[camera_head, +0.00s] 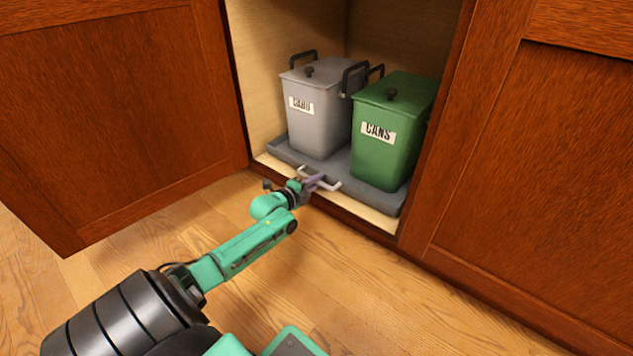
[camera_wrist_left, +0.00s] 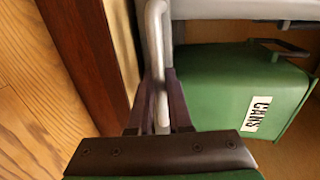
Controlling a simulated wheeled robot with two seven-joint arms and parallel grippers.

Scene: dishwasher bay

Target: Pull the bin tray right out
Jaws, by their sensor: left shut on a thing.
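The bin tray (camera_head: 340,174) is a flat grey tray on the floor of the open cabinet. A grey bin (camera_head: 318,112) and a green bin (camera_head: 391,132) labelled CANS stand on it. A pale bar handle (camera_head: 329,185) is on the tray's front edge. My left gripper (camera_head: 314,183) is at this handle, its fingers shut around the bar. In the left wrist view the handle (camera_wrist_left: 158,60) runs between the two dark fingers of the gripper (camera_wrist_left: 159,100), and the green bin (camera_wrist_left: 245,95) is beyond. The right gripper is not in view.
An open wooden door (camera_head: 115,110) stands to the left of the cabinet opening. A closed wooden panel (camera_head: 550,170) is on the right. The wooden floor (camera_head: 310,270) in front of the cabinet is clear apart from my arm.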

